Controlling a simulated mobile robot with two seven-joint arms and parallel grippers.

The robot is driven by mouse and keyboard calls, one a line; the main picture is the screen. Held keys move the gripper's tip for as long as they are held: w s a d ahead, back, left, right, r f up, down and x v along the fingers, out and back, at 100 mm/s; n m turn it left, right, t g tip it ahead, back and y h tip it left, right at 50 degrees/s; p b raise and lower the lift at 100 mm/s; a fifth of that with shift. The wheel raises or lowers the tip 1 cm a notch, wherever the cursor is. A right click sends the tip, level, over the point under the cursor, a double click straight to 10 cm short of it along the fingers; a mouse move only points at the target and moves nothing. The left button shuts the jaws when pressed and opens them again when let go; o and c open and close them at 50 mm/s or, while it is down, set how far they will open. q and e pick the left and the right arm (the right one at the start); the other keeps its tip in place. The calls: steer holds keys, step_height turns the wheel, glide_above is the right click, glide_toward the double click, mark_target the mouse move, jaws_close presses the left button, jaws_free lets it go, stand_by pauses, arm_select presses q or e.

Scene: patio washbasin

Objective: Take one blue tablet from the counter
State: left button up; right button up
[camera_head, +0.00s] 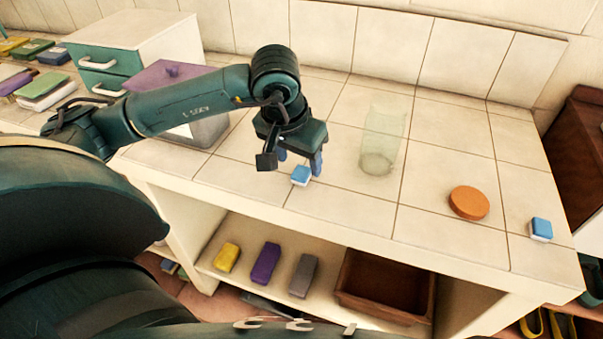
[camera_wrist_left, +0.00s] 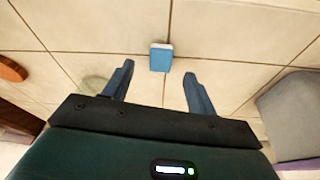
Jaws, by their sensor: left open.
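A small blue tablet (camera_head: 300,175) with a white layer lies on the tiled counter (camera_head: 340,209) near its front edge. My left gripper (camera_head: 300,161) is open just above and behind it, its fingers pointing down. In the left wrist view the tablet (camera_wrist_left: 161,57) shows in line with the gap between the open fingers (camera_wrist_left: 158,71), a little beyond the tips; nothing is held. A second blue and white tablet (camera_head: 541,229) lies near the counter's right end. My right gripper is in neither view.
A clear glass (camera_head: 381,140) stands right of my left gripper, with an orange disc (camera_head: 469,202) further right. A purple-lidded grey box (camera_head: 205,130) and a drawer unit (camera_head: 130,48) stand at left. Below, a shelf holds several coloured blocks and a brown crate (camera_head: 385,287).

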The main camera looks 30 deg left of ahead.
mark_target(301, 172)
arm_select(q)
steer(key=shift+x, duration=1.9)
steer(key=c, duration=1.1)
